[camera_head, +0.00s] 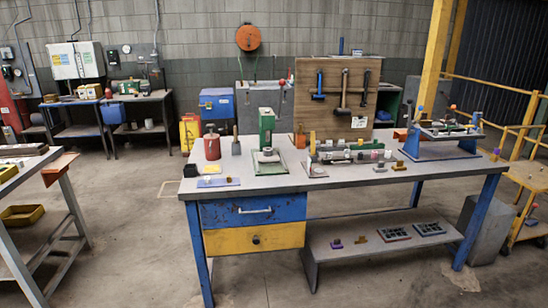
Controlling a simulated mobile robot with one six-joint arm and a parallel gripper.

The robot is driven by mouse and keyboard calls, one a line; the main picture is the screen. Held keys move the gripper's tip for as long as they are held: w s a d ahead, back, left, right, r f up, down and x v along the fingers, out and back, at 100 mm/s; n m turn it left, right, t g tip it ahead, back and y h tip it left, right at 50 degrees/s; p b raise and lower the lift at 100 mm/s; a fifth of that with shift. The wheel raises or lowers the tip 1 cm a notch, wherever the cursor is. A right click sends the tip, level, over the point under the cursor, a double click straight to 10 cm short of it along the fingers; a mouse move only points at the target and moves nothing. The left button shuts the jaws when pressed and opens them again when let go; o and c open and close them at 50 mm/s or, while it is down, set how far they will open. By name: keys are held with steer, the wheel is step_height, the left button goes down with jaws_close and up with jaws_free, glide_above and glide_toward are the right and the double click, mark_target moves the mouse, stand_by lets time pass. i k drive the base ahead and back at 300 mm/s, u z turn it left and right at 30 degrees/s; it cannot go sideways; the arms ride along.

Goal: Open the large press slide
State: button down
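A green upright press (267,127) with a pale metal base stands on the workbench (330,183), left of its middle. Which part of it is its slide, and how far open that is, is too small to tell. A larger blue-framed fixture (437,150) with a raised top plate stands at the bench's right end; I cannot tell whether it is a press. My gripper is not in view.
The bench has a blue drawer (253,210) above a yellow drawer (254,238), both apparently closed. A red canister (212,146) and a tool board (341,98) stand on top. A second table (32,170) is at left. Open concrete floor (130,215) lies between.

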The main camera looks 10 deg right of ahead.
mark_target(268, 156)
steer(key=u, duration=0.05)
steer(key=i, duration=1)
steer(key=z, duration=0.05)
